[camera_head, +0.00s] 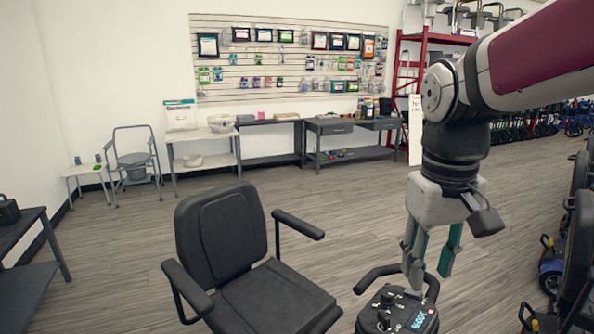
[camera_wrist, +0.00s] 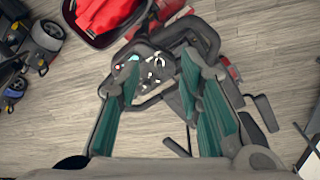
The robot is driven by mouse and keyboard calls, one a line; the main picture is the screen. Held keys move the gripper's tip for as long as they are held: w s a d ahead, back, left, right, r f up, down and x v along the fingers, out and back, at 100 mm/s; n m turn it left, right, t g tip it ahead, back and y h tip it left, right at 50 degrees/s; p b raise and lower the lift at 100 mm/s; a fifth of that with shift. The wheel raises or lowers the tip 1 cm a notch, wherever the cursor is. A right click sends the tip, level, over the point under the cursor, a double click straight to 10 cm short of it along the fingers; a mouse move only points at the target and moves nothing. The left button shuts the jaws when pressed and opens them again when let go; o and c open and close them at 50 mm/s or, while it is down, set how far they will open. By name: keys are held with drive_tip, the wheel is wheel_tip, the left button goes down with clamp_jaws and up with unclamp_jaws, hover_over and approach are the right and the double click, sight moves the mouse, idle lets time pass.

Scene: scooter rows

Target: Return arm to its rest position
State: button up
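My gripper (camera_head: 430,262) hangs fingers-down at the right of the head view, with my arm coming in from the upper right. Its teal-padded fingers are spread apart with nothing between them. In the wrist view my gripper (camera_wrist: 160,78) also shows open and empty. Below the fingers is the black scooter tiller (camera_head: 398,312) with its handlebar and control panel. The wrist view shows the same tiller (camera_wrist: 155,68) beyond the fingertips, seemingly apart from them. A small white-spotted detail on its panel is too blurred to tell.
A black scooter seat (camera_head: 222,238) with armrests stands left of the tiller. More scooters (camera_head: 575,230) line the right edge. A basket with red content (camera_wrist: 100,20) sits at the tiller's front. Side tables (camera_head: 205,150) and a pegboard stand at the back wall. The middle floor is open.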

drive_tip(key=s+f+m+t, duration=0.1)
drive_tip(key=s+f+t, duration=0.1)
drive_tip(key=s, duration=1.1)
drive_tip(key=shift+d+t+y, duration=0.2)
drive_tip(key=shift+t+y, duration=0.1)
drive_tip(key=shift+t, duration=0.5)
drive_tip(key=shift+f, duration=0.1)
